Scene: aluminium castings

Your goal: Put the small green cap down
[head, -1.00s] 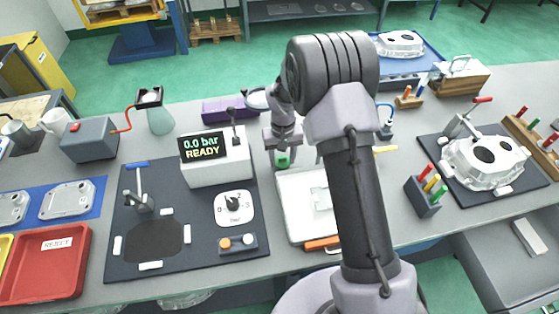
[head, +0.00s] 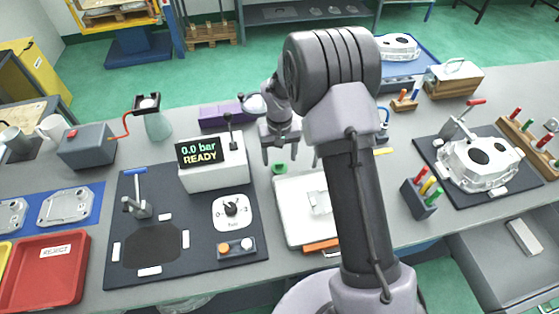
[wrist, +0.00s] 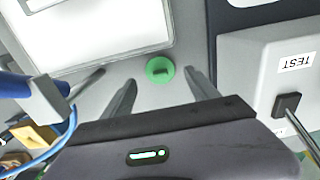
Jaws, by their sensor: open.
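The small green cap (head: 279,168) stands on the grey bench top, just behind the white tray and to the right of the display box. It also shows in the wrist view (wrist: 160,70) as a round green disc with a raised grip bar. My gripper (head: 280,158) is open above the cap. In the wrist view its fingers (wrist: 164,82) are spread on either side of the cap, with clear gaps and no contact.
The white tray (head: 290,215) lies in front of the cap. The grey tester box (head: 215,170) reads "0.0 bar READY" to the left. A purple box (head: 222,114) stands behind. A blue hose (wrist: 62,140) runs at the left of the wrist view.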

